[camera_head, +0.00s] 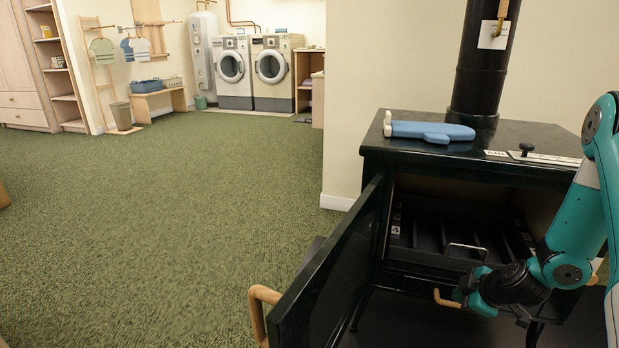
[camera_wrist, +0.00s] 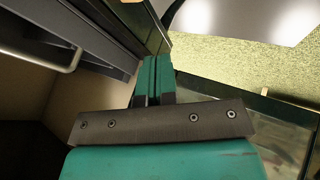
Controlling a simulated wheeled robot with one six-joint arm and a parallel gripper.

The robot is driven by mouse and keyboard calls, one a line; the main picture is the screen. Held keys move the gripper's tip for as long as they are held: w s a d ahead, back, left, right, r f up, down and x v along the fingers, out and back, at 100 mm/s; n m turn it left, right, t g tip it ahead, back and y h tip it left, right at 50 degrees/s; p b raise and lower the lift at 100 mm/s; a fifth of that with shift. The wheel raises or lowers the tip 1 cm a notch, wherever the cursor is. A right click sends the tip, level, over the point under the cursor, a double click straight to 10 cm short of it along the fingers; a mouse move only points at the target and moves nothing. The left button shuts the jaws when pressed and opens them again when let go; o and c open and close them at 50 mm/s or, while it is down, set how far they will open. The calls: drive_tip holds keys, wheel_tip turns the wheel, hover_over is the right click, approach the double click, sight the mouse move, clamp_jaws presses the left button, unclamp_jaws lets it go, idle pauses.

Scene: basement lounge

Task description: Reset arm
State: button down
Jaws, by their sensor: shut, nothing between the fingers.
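My arm (camera_head: 583,215) comes in from the right in the head view and bends down in front of the black stove (camera_head: 520,140). My gripper (camera_head: 468,295) is low at the stove's open front, below the metal handle of the dark tray (camera_head: 465,235) inside. The wrist view shows the gripper's teal fingers (camera_wrist: 153,75) pressed together with nothing between them. The tray's handle (camera_wrist: 62,58) is at the upper left there, apart from the fingers.
The stove door (camera_head: 335,270) stands open to the left, with a wooden handle (camera_head: 262,305). A blue oven mitt (camera_head: 430,131) lies on the stove top, and a black flue pipe (camera_head: 485,70) rises behind. Green carpet (camera_head: 170,210) is clear at left. Washing machines (camera_head: 233,70) stand far back.

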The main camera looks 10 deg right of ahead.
drive_tip(key=s+a+r+m+g+y+p, duration=0.15)
drive_tip(key=a+r+g+y, duration=0.25)
drive_tip(key=a+r, duration=1.8)
drive_tip(key=s+a+r+m+g, duration=0.1)
drive_tip(key=s+a+r, duration=0.2)
drive_tip(key=s, duration=0.3)
drive_tip(key=s+a+r+g+p, duration=0.1)
drive_tip(key=s+a+r, duration=0.3)
drive_tip(key=s, duration=0.3)
drive_tip(key=s+a+r+m+g, duration=0.1)
drive_tip(key=s+a+r, duration=0.2)
drive_tip(key=s, duration=0.3)
wheel_tip(320, 180, up, 38)
drive_tip(key=p, duration=3.8)
drive_tip(key=shift+a+h, duration=0.15)
drive_tip(key=shift+h, duration=0.25)
drive_tip(key=shift+f, duration=0.15)
